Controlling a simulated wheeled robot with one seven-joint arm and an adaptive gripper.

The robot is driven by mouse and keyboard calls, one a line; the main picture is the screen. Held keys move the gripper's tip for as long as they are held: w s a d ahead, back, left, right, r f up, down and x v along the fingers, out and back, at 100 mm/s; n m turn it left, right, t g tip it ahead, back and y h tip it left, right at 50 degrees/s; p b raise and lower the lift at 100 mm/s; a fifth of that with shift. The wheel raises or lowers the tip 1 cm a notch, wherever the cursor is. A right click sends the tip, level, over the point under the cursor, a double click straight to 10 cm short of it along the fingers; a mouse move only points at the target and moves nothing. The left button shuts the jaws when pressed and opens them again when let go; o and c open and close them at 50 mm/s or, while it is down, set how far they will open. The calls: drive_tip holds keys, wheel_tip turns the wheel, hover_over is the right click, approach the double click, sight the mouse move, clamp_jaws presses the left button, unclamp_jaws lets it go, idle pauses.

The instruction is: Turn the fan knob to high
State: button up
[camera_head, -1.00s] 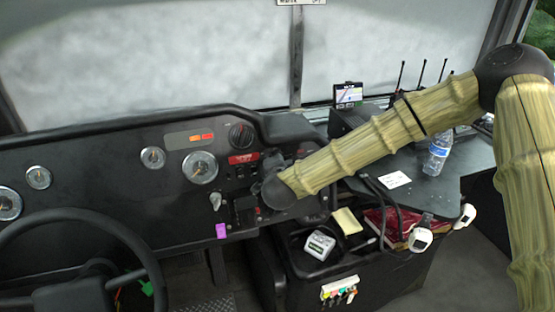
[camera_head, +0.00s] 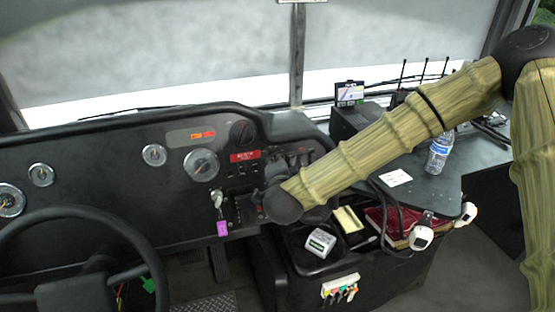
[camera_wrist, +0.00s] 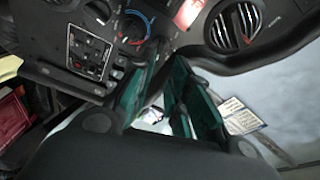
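In the wrist view, a round dial (camera_wrist: 136,27) with a blue and red arc sits on the dark dash panel, just beyond my fingertips. I cannot read its marks or tell its setting, nor be sure it is the fan knob. My gripper (camera_wrist: 167,68) shows two green fingers, parted with a gap and nothing held between them. The fingertips look near the dial, partly covering the panel around it; I cannot tell whether they touch. In the head view, my arm's end hides the gripper and part of the dash controls.
A round air vent (camera_wrist: 237,25) and a red label (camera_wrist: 188,12) lie beside the dial; a switch panel (camera_wrist: 90,50) lies left.

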drive_tip(key=shift+v, duration=2.35)
drive_tip(key=shift+d, duration=0.1)
drive_tip(key=s+d+f+n+g+p, duration=0.1)
drive_tip(key=s+d+f+n+g, duration=0.15)
drive_tip(key=s+f, duration=0.5)
drive_tip(key=s+d+f+n+g+y+p, duration=0.1)
drive_tip(key=s+d+f+n+g, duration=0.2)
drive_tip(key=f, duration=0.7)
drive_tip(key=s+d+f+n+g+p, duration=0.1)
drive_tip(key=s+d+f+n+g, duration=0.1)
drive_tip(key=s+f, duration=0.55)
drive_tip(key=s+d+f+n+g+h+p, duration=0.1)
drive_tip(key=s+d+f, duration=0.4)
drive_tip(key=s, duration=0.6)
drive_tip(key=s+d+f+n+g+h+p, duration=0.1)
drive_tip(key=s+d+f+n+g, duration=0.3)
drive_tip(key=s+d, duration=0.6)
drive_tip(key=shift+s+d+f+g+p, duration=0.4)
drive_tip(key=shift+s+f+g, duration=0.35)
drive_tip(key=shift+g, duration=0.4)
